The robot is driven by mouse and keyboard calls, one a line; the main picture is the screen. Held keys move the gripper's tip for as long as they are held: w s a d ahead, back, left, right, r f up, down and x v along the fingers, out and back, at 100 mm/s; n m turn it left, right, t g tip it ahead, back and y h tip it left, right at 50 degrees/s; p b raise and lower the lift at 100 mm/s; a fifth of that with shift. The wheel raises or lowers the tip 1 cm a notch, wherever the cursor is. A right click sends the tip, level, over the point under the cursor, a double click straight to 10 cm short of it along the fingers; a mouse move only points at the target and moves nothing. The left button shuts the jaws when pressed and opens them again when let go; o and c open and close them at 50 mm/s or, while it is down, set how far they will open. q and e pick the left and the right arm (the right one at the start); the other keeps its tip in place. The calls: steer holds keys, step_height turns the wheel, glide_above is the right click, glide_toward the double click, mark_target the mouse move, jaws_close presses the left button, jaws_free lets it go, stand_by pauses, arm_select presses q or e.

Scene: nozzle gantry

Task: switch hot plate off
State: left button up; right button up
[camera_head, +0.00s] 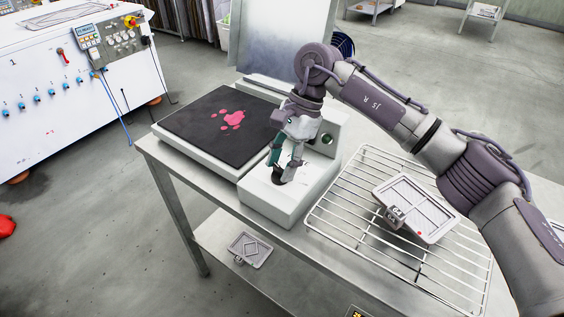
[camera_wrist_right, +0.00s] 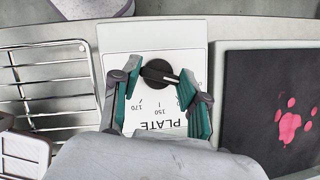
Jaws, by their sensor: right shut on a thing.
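The hot plate (camera_head: 192,133) is a white unit with a black top bearing a pink paw-shaped patch. Its white control box (camera_head: 262,204) stands at the right side. In the right wrist view the black knob (camera_wrist_right: 157,73) sits on a white panel reading "PLATE", with 150 and 170 marks beside it. The knob's bar lies nearly crosswise in that view, slightly tilted. My right gripper (camera_head: 285,172) points down over the control box. In the right wrist view its fingers (camera_wrist_right: 160,80) are on either side of the knob, shut on it. My left gripper is not in view.
A wire rack (camera_head: 335,215) right of the control box holds a grey tray-like mould (camera_head: 428,196). A similar piece (camera_head: 250,249) lies on the lower shelf. An upright metal panel (camera_head: 280,40) stands behind. A white machine (camera_head: 60,85) is at far left, with open floor between.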

steer(key=o, duration=1.1)
steer(key=shift+o, duration=0.2)
steer(key=v, duration=1.2)
steer(key=shift+a+r, duration=0.1)
steer(key=shift+r, duration=0.05)
